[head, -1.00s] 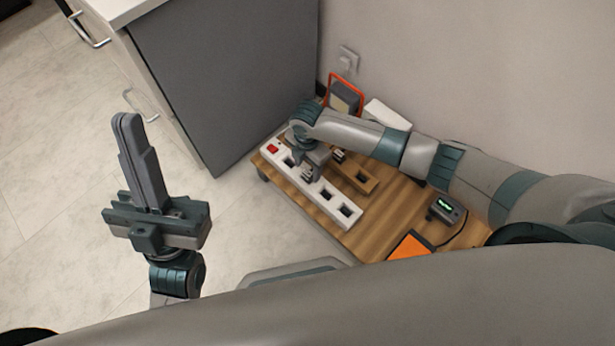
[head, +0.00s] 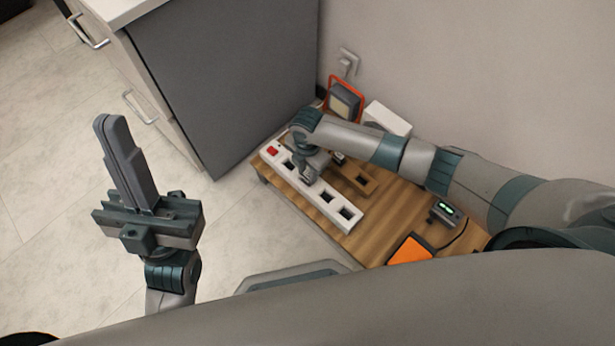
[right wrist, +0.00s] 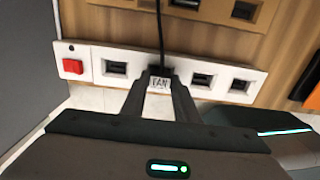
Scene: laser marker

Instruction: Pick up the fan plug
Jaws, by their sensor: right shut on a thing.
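The fan plug (right wrist: 160,84) shows in the right wrist view with a white label reading FAN and a black cable running up from it. My right gripper (right wrist: 160,77) is shut on it, one finger on each side. The plug is over the white power strip (right wrist: 83,55), in line with the second socket from the red switch. I cannot tell whether it is seated or lifted. In the head view my right gripper (head: 307,178) is at the strip and hides the plug. My left gripper (head: 112,122) is shut and empty, over the floor at the left.
The strip lies along the front of a low wooden table (head: 385,220). Behind it is a brown socket block (head: 358,180). A small device with a green display (head: 444,212) and an orange pad (head: 410,250) are at the right. A grey cabinet (head: 235,80) stands at the left.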

